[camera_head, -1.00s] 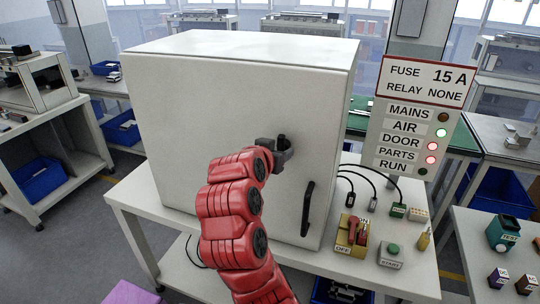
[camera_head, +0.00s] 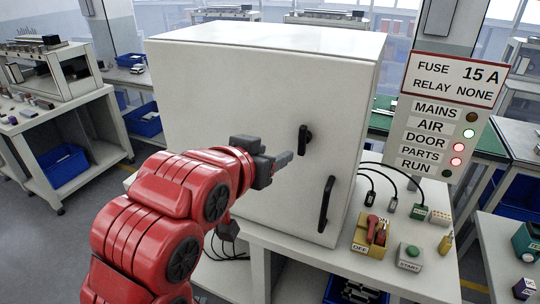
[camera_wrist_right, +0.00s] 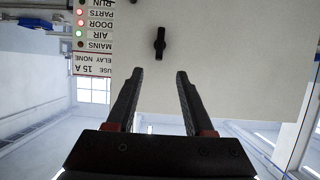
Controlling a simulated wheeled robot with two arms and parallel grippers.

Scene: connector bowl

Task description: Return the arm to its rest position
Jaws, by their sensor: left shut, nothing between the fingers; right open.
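My right gripper (camera_head: 278,164), on the red arm, is open and empty in front of the white cabinet (camera_head: 240,100), left of the black knob (camera_head: 304,139) and apart from it. In the right wrist view its two fingers (camera_wrist_right: 160,72) stand apart with nothing between them. The knob also shows there (camera_wrist_right: 160,42), beyond the fingertips. The cabinet door looks closed, with a black handle (camera_head: 326,204) below the knob.
A sign panel (camera_head: 440,130) at the right has its AIR lamp green and its DOOR and PARTS lamps red. A yellow switch box (camera_head: 370,235) and a START button (camera_head: 411,256) sit on the bench right of the cabinet. A shelf (camera_head: 90,120) stands at the left.

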